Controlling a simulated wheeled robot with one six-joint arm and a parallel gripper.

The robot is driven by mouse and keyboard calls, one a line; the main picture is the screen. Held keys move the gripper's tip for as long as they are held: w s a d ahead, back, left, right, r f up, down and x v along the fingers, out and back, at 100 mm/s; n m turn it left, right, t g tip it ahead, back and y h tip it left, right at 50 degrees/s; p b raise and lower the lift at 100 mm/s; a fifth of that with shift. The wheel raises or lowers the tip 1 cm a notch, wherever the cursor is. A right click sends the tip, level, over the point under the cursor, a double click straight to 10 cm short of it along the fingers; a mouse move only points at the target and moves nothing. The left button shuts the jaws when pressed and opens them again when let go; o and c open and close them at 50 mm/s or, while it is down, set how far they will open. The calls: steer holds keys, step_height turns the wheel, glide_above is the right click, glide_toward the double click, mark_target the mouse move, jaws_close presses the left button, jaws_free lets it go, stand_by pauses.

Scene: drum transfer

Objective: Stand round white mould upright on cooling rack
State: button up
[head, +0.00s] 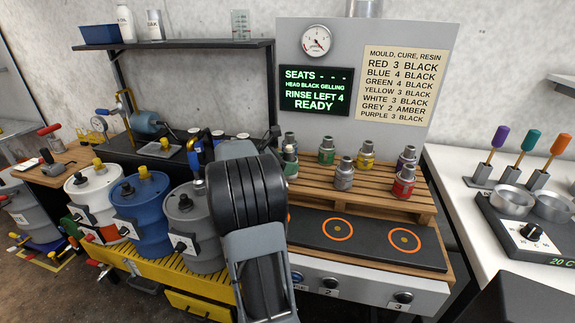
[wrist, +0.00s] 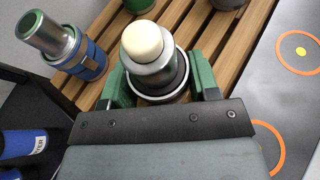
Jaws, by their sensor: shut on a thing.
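In the wrist view, my gripper (wrist: 160,84) has its green fingers shut on the white mould (wrist: 154,68), a grey metal body with a round cream top and a wide base ring. The mould looks upright over the wooden slats of the cooling rack (wrist: 222,35). I cannot tell whether its base touches them. The rack also shows in the head view (head: 420,212).
A blue-banded mould (wrist: 88,62) stands left of the gripper. Green (head: 327,151), yellow (head: 365,155), purple (head: 407,157), grey (head: 344,174) and red (head: 404,181) moulds stand on the rack. A dark plate (head: 370,240) with orange rings lies in front. Drums (head: 140,215) stand left.

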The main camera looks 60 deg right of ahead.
stand_by(0.3)
steer(key=o, duration=1.1)
steer(key=shift+f, duration=0.15)
steer(key=shift+r, duration=0.3)
steer(key=p+v, duration=0.1)
steer(key=v, duration=1.1)
steer(key=s+a+f+m+t+y, duration=0.2)
steer(key=a+f+m+t+y, duration=0.1)
steer(key=a, duration=0.8)
steer(key=s+a+f+m+t+y, duration=0.2)
steer(key=a+f+m+t+y, duration=0.2)
steer(key=a, duration=0.7)
steer(key=s+a+f+m+t+y, duration=0.2)
steer(key=a+f+m+t+y, duration=0.1)
steer(key=a, duration=0.8)
steer(key=shift+s+a+f+m+t+y, duration=0.15)
steer(key=shift+f+m+y, duration=0.15)
steer(key=shift+f, duration=0.2)
steer(key=shift+s+a+f+m+t+y, duration=0.1)
steer(key=shift+s+f+m+t+y, duration=0.15)
steer(key=shift+f, duration=0.2)
